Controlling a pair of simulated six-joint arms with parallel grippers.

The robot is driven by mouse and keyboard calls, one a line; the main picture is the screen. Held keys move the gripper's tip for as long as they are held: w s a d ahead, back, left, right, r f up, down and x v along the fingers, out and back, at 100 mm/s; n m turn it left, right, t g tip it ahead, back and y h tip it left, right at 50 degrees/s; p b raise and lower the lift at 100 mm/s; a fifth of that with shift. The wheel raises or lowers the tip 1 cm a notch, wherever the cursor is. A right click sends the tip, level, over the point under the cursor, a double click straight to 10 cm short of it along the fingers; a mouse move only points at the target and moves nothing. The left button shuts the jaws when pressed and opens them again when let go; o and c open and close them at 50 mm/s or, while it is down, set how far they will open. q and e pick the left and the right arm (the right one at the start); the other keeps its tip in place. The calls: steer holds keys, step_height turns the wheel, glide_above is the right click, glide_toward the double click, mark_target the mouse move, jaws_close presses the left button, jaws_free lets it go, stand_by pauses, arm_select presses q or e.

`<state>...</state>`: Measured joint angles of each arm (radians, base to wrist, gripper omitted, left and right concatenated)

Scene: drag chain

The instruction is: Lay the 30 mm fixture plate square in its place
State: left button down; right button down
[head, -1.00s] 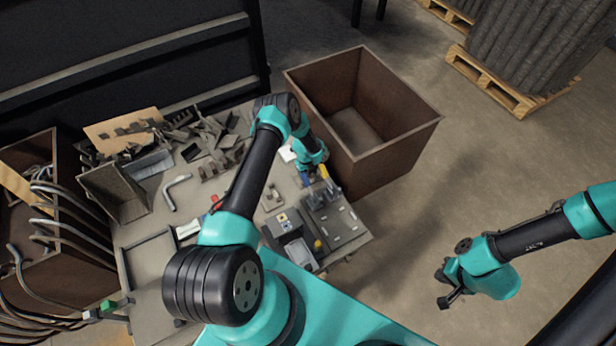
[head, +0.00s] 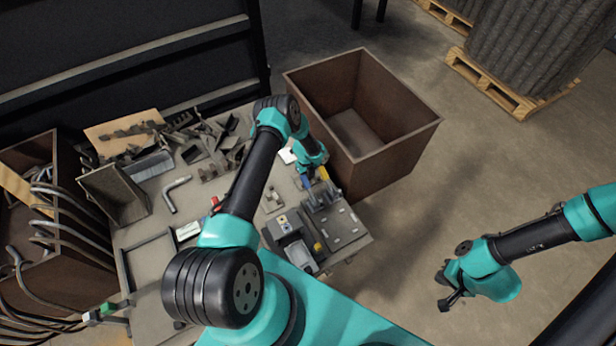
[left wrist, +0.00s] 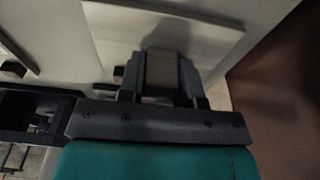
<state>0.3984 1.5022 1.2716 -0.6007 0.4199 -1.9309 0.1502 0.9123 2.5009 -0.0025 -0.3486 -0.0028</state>
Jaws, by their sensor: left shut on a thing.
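My left gripper (head: 318,190) is low over the back of the small work station at the table's right corner. In the left wrist view its jaws (left wrist: 165,90) are shut on a grey block-like piece (left wrist: 165,68), seemingly the grip of the fixture plate. A pale flat surface (left wrist: 115,35) lies below it; I cannot tell whether they touch. In the head view a dark square with small light marks (head: 344,230) shows in front of the jaws; I cannot tell plate from base there. My right gripper (head: 448,290) hangs over the floor, away from the table; its jaws are unclear.
A large brown open bin (head: 362,115) stands close behind the station. A grey block-shaped unit (head: 295,245) sits at its left. Loose dark parts (head: 205,145), a bent grey bar (head: 173,192) and a tray (head: 150,262) lie further left. Open floor is at right.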

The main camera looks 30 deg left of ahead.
arm_select(q)
steer(key=shift+r, duration=0.2)
steer(key=shift+r, duration=0.45)
steer(key=shift+w+a, duration=0.3)
steer(key=shift+a, duration=0.6)
steer(key=shift+w+a, duration=0.3)
steer(key=shift+a, duration=0.55)
steer(key=shift+w+a+r, duration=0.1)
steer(key=shift+a+r, duration=0.05)
steer(key=shift+a, duration=0.05)
step_height(320, 180, up, 14)
steer(key=shift+f, duration=0.25)
steer(key=shift+d, duration=0.15)
